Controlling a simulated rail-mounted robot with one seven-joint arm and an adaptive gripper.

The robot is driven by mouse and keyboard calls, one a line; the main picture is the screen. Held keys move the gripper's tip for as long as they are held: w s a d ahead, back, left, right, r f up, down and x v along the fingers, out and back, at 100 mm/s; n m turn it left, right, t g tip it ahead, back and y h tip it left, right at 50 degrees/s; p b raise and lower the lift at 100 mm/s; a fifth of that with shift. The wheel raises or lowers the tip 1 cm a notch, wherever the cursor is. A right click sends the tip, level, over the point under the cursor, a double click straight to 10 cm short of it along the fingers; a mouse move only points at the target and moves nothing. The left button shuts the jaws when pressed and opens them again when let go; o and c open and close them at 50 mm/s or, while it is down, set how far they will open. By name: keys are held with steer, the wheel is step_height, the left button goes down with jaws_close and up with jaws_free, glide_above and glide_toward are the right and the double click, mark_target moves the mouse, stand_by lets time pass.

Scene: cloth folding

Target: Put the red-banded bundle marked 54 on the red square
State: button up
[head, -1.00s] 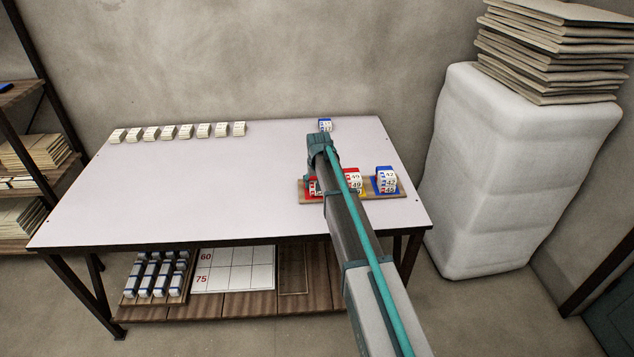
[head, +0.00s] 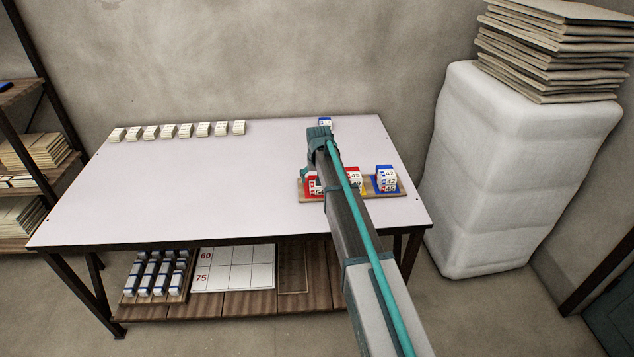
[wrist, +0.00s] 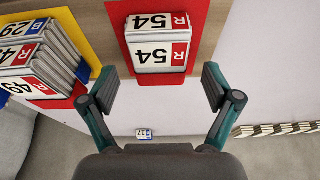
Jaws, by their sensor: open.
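The red-banded bundle marked 54 (wrist: 157,50) lies on the red square (wrist: 199,14) in the wrist view, with red showing around it. Its plates read upside down there. My gripper (wrist: 160,80) is open, one finger to each side of the bundle and just short of it, with clear gaps. In the head view my arm hides most of this bundle, and only a part of it (head: 313,182) shows at the left end of the wooden board.
The wooden board (head: 347,196) also holds a middle stack on yellow (wrist: 82,32) and a blue-banded stack (head: 387,176). Another blue-banded bundle (head: 325,122) is at the table's back edge. Several pale bundles (head: 180,131) line the back left. The table's middle is clear.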

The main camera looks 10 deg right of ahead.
steer(key=v, duration=1)
steer(key=shift+b, duration=0.45)
steer(key=shift+s+f, duration=0.1)
steer(key=shift+s, duration=0.05)
